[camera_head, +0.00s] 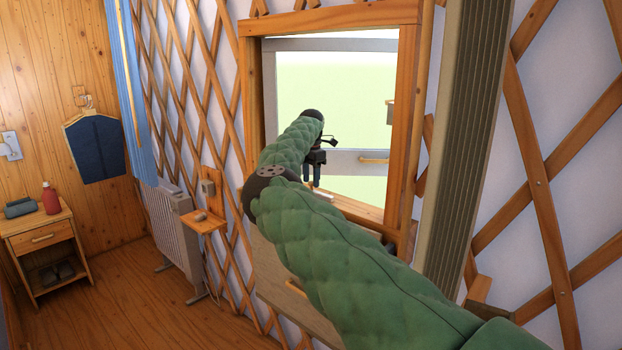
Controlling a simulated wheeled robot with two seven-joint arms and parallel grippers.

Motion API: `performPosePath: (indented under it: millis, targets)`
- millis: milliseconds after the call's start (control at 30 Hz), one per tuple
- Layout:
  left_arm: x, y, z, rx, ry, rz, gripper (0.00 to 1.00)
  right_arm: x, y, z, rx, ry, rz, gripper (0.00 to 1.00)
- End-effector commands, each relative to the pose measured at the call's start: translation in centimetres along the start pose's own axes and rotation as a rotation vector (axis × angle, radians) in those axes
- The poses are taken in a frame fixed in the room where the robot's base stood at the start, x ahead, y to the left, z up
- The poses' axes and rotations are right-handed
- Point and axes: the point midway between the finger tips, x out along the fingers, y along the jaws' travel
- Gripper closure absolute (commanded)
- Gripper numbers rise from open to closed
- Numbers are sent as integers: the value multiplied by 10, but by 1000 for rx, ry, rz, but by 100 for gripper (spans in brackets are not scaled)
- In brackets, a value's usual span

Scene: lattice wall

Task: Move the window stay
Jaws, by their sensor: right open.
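The window (248,95) has a wooden frame, and a pale sash (340,157) shows in its opening. A short yellowish bar (375,160) lies along the sash's lower rail; it may be the window stay, but I cannot tell. My right gripper (312,184) is open, its dark fingers pointing down just above the sill (360,212) on the left side of the opening. A small pale piece (322,194) lies just below the fingertips; I cannot tell if they touch it. My right arm hides part of the sill. My left gripper is not in view.
A tall ribbed panel (462,130) stands right of the window. Below the window is a wooden panel (275,270), partly behind my arm. A white radiator (172,225), a small wall shelf (203,223) and a nightstand (38,240) stand left. The floor (135,290) between is clear.

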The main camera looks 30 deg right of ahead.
Motion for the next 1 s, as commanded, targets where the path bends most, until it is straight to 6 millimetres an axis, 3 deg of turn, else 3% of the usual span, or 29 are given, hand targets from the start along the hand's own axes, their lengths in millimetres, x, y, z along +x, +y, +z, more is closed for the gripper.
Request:
performPosePath:
  millis: [533,1000]
  targets:
    - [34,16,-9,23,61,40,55,-67,1,-1,-2,0,1,55]
    - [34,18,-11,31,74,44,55,-77,1,-1,0,0,0,55]
